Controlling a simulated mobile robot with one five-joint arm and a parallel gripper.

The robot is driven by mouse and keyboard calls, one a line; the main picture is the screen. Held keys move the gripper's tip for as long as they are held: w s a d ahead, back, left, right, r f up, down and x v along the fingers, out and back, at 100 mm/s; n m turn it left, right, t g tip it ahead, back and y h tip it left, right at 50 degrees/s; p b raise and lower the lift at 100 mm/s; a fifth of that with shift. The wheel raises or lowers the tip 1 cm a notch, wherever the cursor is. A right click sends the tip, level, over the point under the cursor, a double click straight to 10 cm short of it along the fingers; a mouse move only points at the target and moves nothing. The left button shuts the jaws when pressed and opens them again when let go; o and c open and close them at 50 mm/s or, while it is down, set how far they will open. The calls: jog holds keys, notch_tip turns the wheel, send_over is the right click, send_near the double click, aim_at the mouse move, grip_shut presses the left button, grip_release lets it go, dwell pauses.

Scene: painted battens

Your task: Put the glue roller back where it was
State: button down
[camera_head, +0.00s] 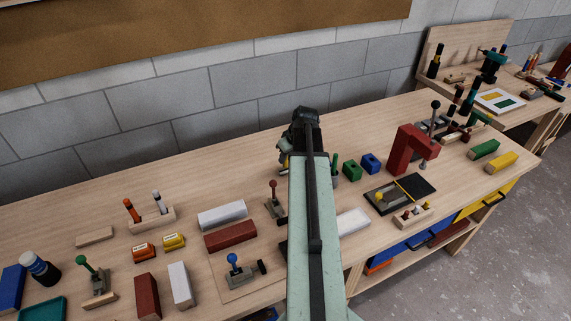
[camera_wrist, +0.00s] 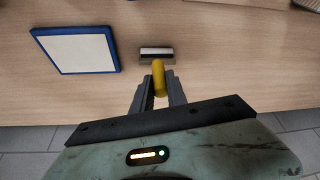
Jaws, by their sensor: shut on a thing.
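My gripper (camera_wrist: 158,92) is shut on the yellow handle of the glue roller (camera_wrist: 158,76) in the wrist view. A narrow black-and-white piece (camera_wrist: 157,53) lies just past the handle's tip; I cannot tell whether it is part of the roller. In the head view my gripper (camera_head: 302,132) is over the back of the bench (camera_head: 233,160), near the wall. My arm hides much of what lies below and in front of it. Whether the roller touches the bench is unclear.
A blue-framed white panel (camera_wrist: 75,50) lies left of the roller in the wrist view. A red angled block (camera_head: 402,150), green block (camera_head: 352,171) and blue block (camera_head: 371,162) stand right of my arm. White and red bars (camera_head: 230,236) and toggle clamps crowd the left. The back-left bench is clear.

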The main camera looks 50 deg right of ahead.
jog(key=shift+r, duration=0.15)
jog(key=c, duration=1.3)
grip_release()
jog(key=p+v, duration=1.1)
jog(key=v, duration=0.1)
